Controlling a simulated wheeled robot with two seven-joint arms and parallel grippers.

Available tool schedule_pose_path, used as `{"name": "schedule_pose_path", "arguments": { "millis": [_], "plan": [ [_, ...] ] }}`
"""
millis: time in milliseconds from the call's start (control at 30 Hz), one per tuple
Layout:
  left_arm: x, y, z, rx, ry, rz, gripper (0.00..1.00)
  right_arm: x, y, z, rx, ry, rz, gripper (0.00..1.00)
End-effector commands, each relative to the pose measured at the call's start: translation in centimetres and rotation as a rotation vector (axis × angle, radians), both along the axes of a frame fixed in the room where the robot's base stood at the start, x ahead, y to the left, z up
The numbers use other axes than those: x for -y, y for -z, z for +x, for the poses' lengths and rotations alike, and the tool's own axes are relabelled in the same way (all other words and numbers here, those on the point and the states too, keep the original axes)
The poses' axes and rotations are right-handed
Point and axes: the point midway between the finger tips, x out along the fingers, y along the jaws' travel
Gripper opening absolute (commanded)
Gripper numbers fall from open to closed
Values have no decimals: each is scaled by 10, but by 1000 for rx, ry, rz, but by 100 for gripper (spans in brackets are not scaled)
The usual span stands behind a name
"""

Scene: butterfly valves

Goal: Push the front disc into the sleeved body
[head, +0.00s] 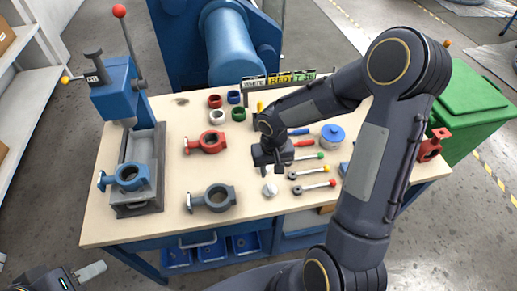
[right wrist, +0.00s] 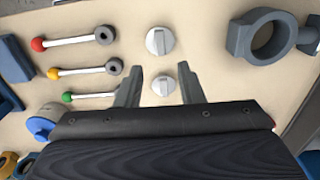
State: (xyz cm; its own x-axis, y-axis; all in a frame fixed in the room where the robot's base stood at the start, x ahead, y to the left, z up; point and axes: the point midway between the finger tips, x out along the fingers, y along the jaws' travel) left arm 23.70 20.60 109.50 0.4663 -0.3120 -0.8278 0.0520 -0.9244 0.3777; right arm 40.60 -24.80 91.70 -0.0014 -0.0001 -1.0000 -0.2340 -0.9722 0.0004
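Two silvery discs lie on the table. The front disc (head: 270,189) shows just in front of my right gripper (head: 273,168). In the right wrist view, the front disc (right wrist: 160,40) lies beyond the fingertips, and the back disc (right wrist: 163,86) lies between the open fingers (right wrist: 158,85). The right gripper is empty. A blue valve body (head: 141,180) sits on the press at the left. A grey body (head: 198,201) and a red body (head: 212,148) lie on the table. I cannot tell which bore holds a sleeve. Part of my left arm (head: 65,280) shows at the lower left; its fingers are unclear.
The blue press (head: 116,100) has a tall red-knobbed lever. Handles with coloured knobs (head: 315,187) lie right of the discs. Several coloured rings (head: 215,101) stand at the back. A blue lidded pot (head: 333,135) is on the right. Table between grey body and press is clear.

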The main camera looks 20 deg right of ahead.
Motion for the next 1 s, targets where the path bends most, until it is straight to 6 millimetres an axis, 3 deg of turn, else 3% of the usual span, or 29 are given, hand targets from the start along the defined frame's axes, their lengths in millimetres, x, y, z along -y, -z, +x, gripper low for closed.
{"name": "schedule_pose_path", "arguments": {
  "millis": [367,800,1000],
  "plan": [
    [0,17,0,0,0,0,36,0,24,0,-3,0,1,35],
    [0,60,0,0,0,0,36,0,77,0,-1,-1,0,35],
    [0,75,0,0,0,0,36,0,90,0,0,0,0,35]
  ]
}}
